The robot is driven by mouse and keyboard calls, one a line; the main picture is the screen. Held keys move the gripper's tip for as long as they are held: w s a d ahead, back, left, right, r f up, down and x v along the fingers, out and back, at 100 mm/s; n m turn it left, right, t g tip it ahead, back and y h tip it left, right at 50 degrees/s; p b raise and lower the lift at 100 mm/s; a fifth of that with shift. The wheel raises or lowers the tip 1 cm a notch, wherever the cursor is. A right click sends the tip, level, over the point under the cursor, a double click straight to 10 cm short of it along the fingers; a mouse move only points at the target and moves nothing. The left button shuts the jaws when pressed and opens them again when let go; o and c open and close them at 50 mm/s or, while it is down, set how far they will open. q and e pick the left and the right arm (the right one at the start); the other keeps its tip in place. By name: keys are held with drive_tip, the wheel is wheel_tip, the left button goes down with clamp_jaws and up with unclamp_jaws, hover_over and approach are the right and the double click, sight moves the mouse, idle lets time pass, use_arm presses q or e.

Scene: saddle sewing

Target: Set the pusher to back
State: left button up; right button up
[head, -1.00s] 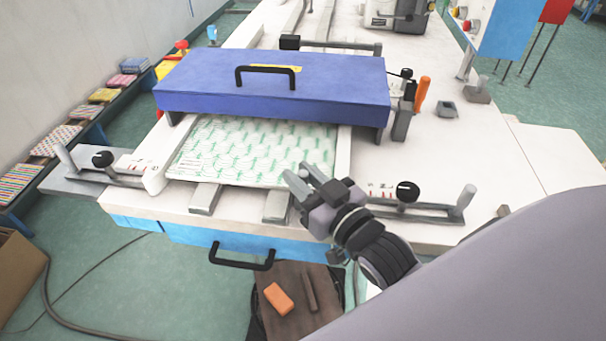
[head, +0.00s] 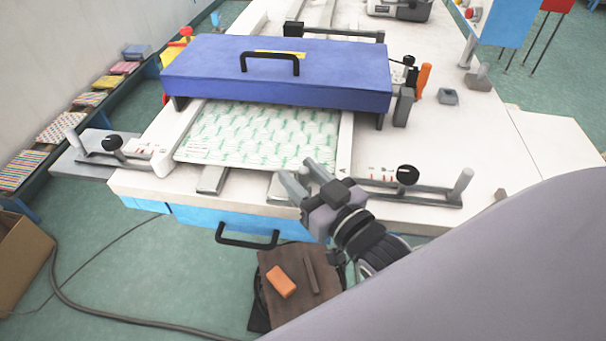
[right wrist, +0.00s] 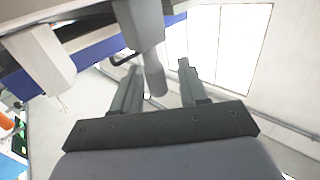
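I cannot tell for sure which part is the pusher. A black-knobbed slider (head: 407,175) sits on the right rail (head: 420,194), and another (head: 112,143) on the left rail. Two grey metal bars stick out at the front, the left one (head: 213,180) clear and the right one (head: 281,189) partly behind my right gripper (head: 304,178). That gripper is open at the table's front edge, left of the right rail. In the right wrist view, a grey round-ended rod (right wrist: 154,76) shows between the parted fingers (right wrist: 158,72); whether they touch it is unclear. My left gripper is out of view.
A blue cover (head: 275,75) with a black handle spans a green-patterned white sheet (head: 260,135). An orange handle (head: 422,80) stands at the back right. A black front handle (head: 247,241) hangs below the table edge. A brown stool (head: 300,270) holds an orange block (head: 281,282).

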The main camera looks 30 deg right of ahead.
sight(305, 180)
drive_tip(key=s, duration=0.5)
drive_tip(key=shift+s+d+f+b, duration=0.1)
drive_tip(key=shift+s+d+b, duration=0.05)
drive_tip(key=shift+d+b, duration=0.25)
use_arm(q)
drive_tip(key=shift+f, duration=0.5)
use_arm(e)
drive_tip(key=shift+s+d, duration=0.1)
drive_tip(key=shift+s, duration=0.8)
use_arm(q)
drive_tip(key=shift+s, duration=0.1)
use_arm(e)
drive_tip(key=shift+s, duration=0.1)
